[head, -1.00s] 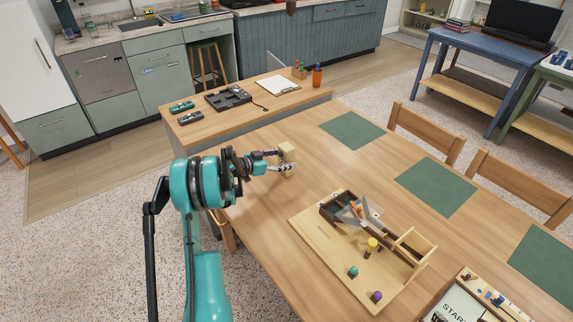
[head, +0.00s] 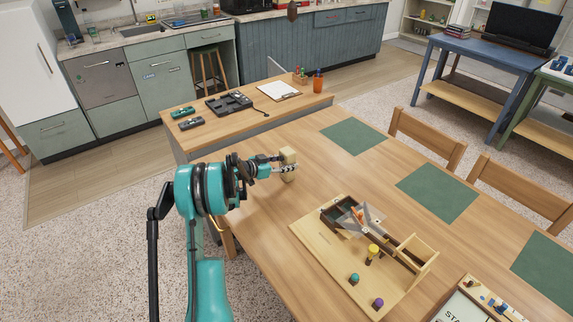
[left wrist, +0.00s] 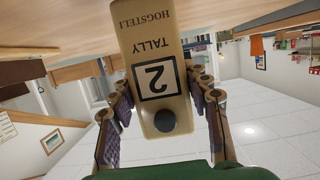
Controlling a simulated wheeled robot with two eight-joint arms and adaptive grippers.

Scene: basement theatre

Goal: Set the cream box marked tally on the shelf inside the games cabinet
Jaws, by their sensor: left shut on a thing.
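The cream box marked tally (head: 288,157) is held by my left gripper (head: 284,168) at the left part of the wooden table. In the left wrist view the box (left wrist: 156,50) fills the space between the two fingers (left wrist: 163,100). Its face reads "TALLY" upside down in that view, with a framed "2" and a dark round knob or spot. In the head view I cannot tell whether the box touches the table top. My right gripper is not in view. I cannot pick out the games cabinet for certain.
The wooden table (head: 262,222) holds a board with a ramp and several coloured pegs (head: 322,252), and green mats (head: 353,137). A lower counter behind holds a black device (head: 229,102), a clipboard (head: 279,91) and an orange cup (head: 318,81). Chairs (head: 428,138) line the far side.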

